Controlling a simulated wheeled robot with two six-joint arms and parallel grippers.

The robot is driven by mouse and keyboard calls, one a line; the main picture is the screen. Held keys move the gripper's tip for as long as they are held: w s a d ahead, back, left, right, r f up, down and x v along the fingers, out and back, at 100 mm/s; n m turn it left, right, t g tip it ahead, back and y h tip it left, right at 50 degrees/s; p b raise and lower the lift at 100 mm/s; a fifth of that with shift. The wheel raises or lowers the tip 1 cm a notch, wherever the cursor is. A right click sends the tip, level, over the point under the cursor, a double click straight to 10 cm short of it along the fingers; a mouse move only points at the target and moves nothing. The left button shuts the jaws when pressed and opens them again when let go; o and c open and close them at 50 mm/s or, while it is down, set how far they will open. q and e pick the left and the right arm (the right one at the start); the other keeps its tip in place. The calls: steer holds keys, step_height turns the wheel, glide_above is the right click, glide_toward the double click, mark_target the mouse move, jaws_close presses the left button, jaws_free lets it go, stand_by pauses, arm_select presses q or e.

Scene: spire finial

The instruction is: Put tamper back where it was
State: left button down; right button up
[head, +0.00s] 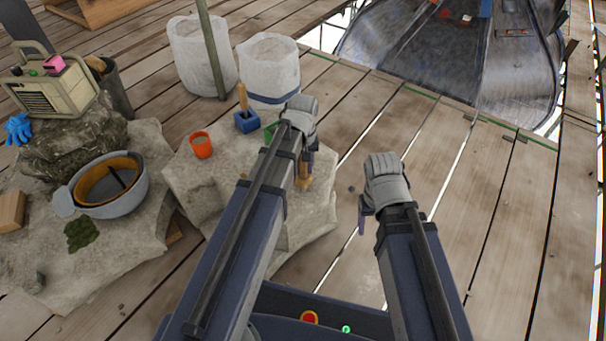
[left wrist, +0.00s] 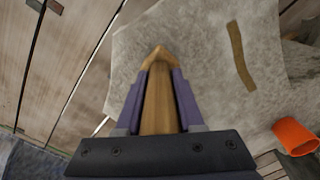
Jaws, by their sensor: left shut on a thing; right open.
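My left gripper (head: 307,165) is shut on a wooden piece, which I take to be the tamper (head: 304,183). In the left wrist view the tamper (left wrist: 157,103) lies between the two purple fingers (left wrist: 158,85), its pointed end showing past them. It is over the pale stone slab (head: 245,205); I cannot tell whether it touches the stone. A brown strip (left wrist: 239,55) shows on the stone in the left wrist view. My right gripper (head: 364,212) is open, with no object visible in it, over the planks to the right.
An orange cup (head: 201,146), a blue block with an upright wooden handle (head: 246,121) and a partly hidden green thing (head: 270,131) are on the slab. White sacks (head: 268,67) stand behind. Planks at right are clear.

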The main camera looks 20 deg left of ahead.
arm_select(q)
steer(key=shift+f, duration=0.65)
steer(key=shift+r, duration=0.15)
arm_select(e)
steer(key=shift+f, duration=0.55)
steer(key=shift+f, duration=0.1)
arm_select(q)
steer(key=c, duration=1)
jaws_free()
steer(key=shift+f+b, duration=0.2)
steer(key=shift+b, duration=0.1)
steer(key=o, duration=0.5)
steer(key=shift+r, duration=0.1)
